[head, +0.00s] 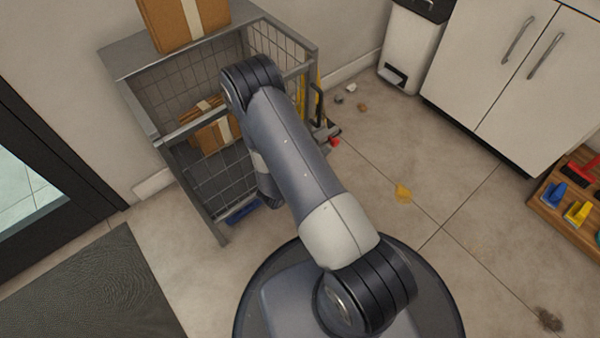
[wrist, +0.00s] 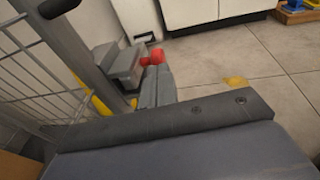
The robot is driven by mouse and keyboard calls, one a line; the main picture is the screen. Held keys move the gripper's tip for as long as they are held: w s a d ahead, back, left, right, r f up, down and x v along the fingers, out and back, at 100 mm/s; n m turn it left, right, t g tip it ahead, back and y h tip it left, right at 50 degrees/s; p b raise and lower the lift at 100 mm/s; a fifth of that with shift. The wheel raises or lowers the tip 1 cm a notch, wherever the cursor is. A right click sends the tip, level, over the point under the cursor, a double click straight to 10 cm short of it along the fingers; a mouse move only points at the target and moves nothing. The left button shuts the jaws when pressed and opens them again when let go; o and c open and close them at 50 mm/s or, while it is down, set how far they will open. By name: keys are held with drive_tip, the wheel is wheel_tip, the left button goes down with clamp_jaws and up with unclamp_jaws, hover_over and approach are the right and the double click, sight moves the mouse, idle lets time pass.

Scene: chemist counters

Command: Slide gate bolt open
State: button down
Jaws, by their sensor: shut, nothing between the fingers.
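A red knob (wrist: 153,57), which looks like the bolt's handle, shows in the wrist view beside a grey stepped bracket (wrist: 122,66) near a grey cage post. In the head view the red knob (head: 334,142) shows low at the right side of the grey wire cage (head: 308,60), just right of my arm. My gripper (wrist: 157,78) is shut and empty, its grey fingers pointing toward the red knob and close to it. I cannot tell whether they touch. The bolt's bar is not clearly visible. In the head view my arm hides most of the bolt area and my gripper.
Cardboard boxes (head: 187,18) sit on and in the cage. A white bin (head: 410,48) and white cabinets (head: 510,70) stand at the back right. A wooden tray (head: 550,205) of brushes is at the right edge.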

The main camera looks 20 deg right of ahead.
drive_tip(key=p+v, duration=0.3)
drive_tip(key=v, duration=0.8)
drive_tip(key=shift+s+a, duration=0.2)
drive_tip(key=shift+a, duration=0.15)
drive_tip(key=b, duration=0.3)
approach(331, 139)
drive_tip(key=d, duration=0.3)
drive_tip(key=d+f, duration=0.1)
drive_tip(key=d, duration=0.1)
drive_tip(key=shift+w+d+f, duration=0.1)
drive_tip(key=shift+w, duration=0.25)
drive_tip(key=shift+w+d, duration=0.25)
drive_tip(key=shift+d, duration=0.2)
